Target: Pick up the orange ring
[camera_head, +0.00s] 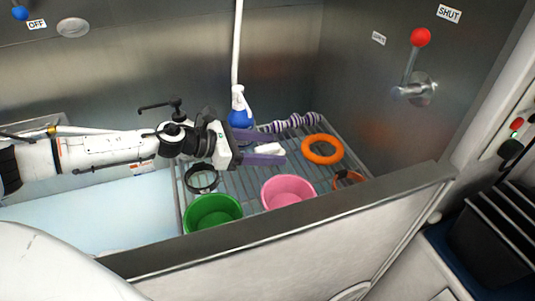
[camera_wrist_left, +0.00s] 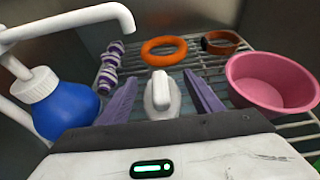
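The orange ring (camera_head: 322,160) lies flat on the wire rack, toward its far right part. In the left wrist view the orange ring (camera_wrist_left: 163,62) is straight ahead, beyond the fingertips. My left gripper (camera_head: 283,149) reaches in from the left over the rack. Its two purple fingers are spread, and its fingertips (camera_wrist_left: 160,84) are apart from the ring. A white object (camera_wrist_left: 161,94) shows between the fingers, below or between them; I cannot tell its exact height. My right gripper is not in view.
The rack also bears a pink bowl (camera_head: 288,191), a green bowl (camera_head: 213,212), a black ring (camera_head: 202,189), a brown collar (camera_head: 348,180), a striped purple-white toy (camera_head: 297,122) and a blue spray bottle (camera_head: 241,115). A low wall (camera_head: 290,220) runs along the front; steel walls stand behind.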

